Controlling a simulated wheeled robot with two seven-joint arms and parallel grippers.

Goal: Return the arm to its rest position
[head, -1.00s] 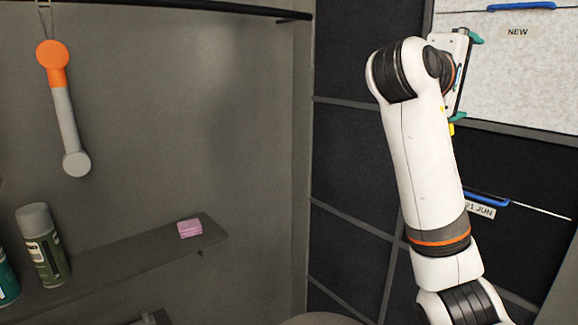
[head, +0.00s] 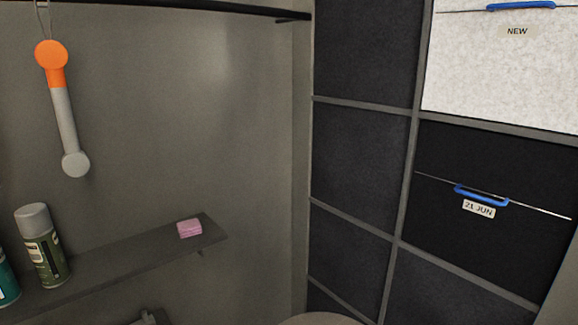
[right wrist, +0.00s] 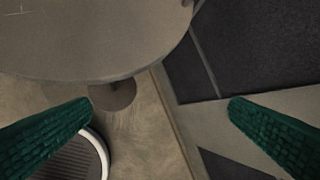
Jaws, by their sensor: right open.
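My right gripper (right wrist: 160,125) shows in the right wrist view as two green ridged fingers spread wide apart. It is open, with nothing between the fingertips. Below it are the floor and a round grey table (right wrist: 90,40) on a central foot. No arm or gripper of mine shows in the head view. My left gripper is in neither view.
Dark wall panels (head: 365,150) stand on the right, with a white panel (head: 500,75) and blue clips (head: 481,195). A shelf (head: 130,250) at the left carries a spray can (head: 42,245) and a pink block (head: 189,228). An orange-grey tool (head: 63,110) hangs above.

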